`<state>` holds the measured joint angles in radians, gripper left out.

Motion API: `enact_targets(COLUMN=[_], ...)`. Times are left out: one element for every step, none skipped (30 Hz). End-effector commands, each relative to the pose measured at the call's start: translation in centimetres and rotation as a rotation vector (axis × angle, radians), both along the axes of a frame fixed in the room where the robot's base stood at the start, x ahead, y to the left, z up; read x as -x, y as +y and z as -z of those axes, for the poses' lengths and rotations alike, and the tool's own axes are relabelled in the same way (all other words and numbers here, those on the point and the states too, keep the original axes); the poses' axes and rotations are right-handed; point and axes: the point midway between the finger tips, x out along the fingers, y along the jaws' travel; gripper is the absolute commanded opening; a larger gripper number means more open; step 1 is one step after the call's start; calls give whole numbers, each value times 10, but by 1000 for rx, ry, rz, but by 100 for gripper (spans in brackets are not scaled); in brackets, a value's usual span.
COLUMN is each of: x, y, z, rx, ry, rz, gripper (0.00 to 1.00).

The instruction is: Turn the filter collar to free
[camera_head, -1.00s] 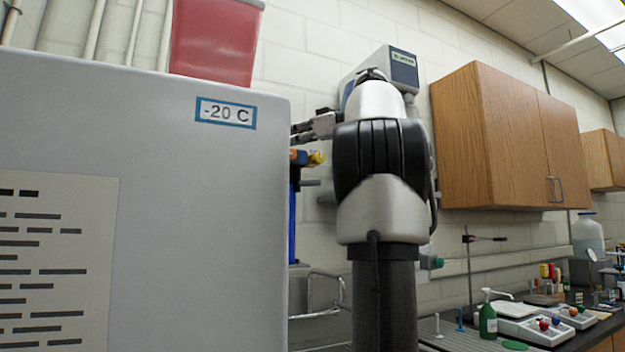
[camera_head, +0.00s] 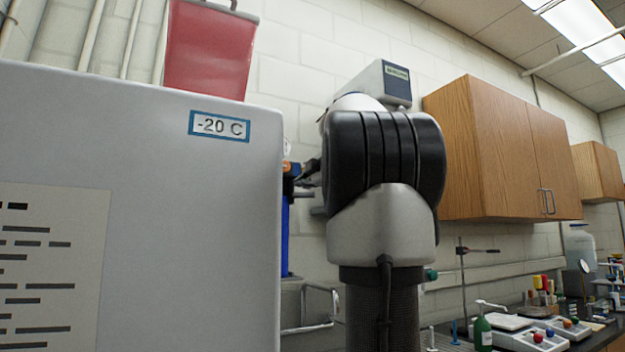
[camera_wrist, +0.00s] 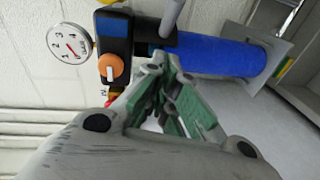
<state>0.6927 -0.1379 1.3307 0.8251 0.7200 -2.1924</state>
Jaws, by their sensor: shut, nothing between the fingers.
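The filter has a long blue housing (camera_wrist: 222,56), lying sideways in the wrist view, joined to a black head (camera_wrist: 114,36). A dark collar (camera_wrist: 166,46) sits where the housing meets the head, and a grey bar (camera_wrist: 172,18) sticks out beside it. My gripper (camera_wrist: 160,70) is shut and empty, its green-padded fingers close in front of the collar; I cannot tell whether they touch. In the head view, the blue housing (camera_head: 285,238) shows as a narrow upright strip. My gripper (camera_head: 309,172) there is mostly hidden behind my arm.
An orange knob (camera_wrist: 110,67) and a round pressure gauge (camera_wrist: 70,48) sit by the filter head. A large grey -20 C freezer (camera_head: 190,230) fills the left and hides part of the filter. Wooden cabinets (camera_head: 505,150) hang right; a cluttered bench is below.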

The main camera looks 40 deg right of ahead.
Motion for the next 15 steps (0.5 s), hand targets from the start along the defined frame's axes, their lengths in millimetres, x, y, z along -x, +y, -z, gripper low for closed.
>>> enact_targets(x=[-12,-18,-26,-32,-37,-40,-42,-44,-46,-48,-50,-51,-53,-53,-54], y=[-1,-2,-4,-5,-6,-14,-18,-22,-27,-29,-31,-34,-35,-36,-37], z=[2,3,4,5,6,8,8,8,10,10,10,11,11,12,12], rx=[0,0,-1,-1,-1,-1,-1,-1,-2,-1,-1,-1,-1,-1,-1], ry=[2,2,2,1,0,2,1,0,1,0,-1,-1,0,0,0], rz=[-3,-3,-2,-3,-3,2,2,2,3,2,2,1,1,0,0], gripper=[0,0,0,0,0,0,0,0,0,0,0,0,0,0,0])
